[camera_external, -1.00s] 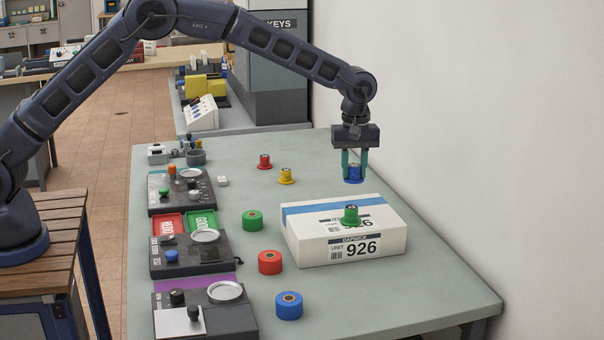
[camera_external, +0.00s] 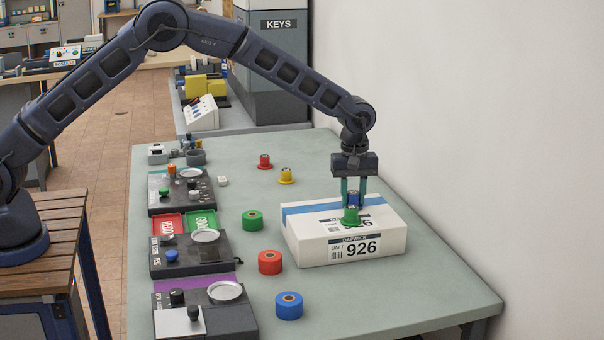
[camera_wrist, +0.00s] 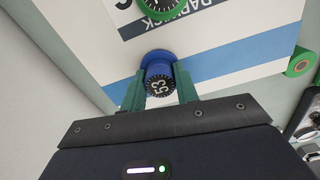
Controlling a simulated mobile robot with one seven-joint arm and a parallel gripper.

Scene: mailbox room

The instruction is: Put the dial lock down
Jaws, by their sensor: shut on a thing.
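My gripper (camera_external: 354,194) is shut on the blue dial lock (camera_external: 353,198), a round knob with a black numbered face. In the wrist view the blue dial lock (camera_wrist: 158,78) sits between the green fingers of my gripper (camera_wrist: 160,88), over the blue stripe of the box. The white parcel box (camera_external: 370,244) labelled 926 is below it. I cannot tell for sure whether the lock touches the box top. A green dial lock (camera_external: 350,217) stands on the box, in front of the blue one, and partly hides it.
A red dial lock (camera_external: 264,161) and a yellow one (camera_external: 286,176) stand on the table behind the box. Green (camera_external: 252,220), red (camera_external: 270,262) and blue (camera_external: 289,305) rolls lie left of it. Control panels line the left edge. The wall is close on the right.

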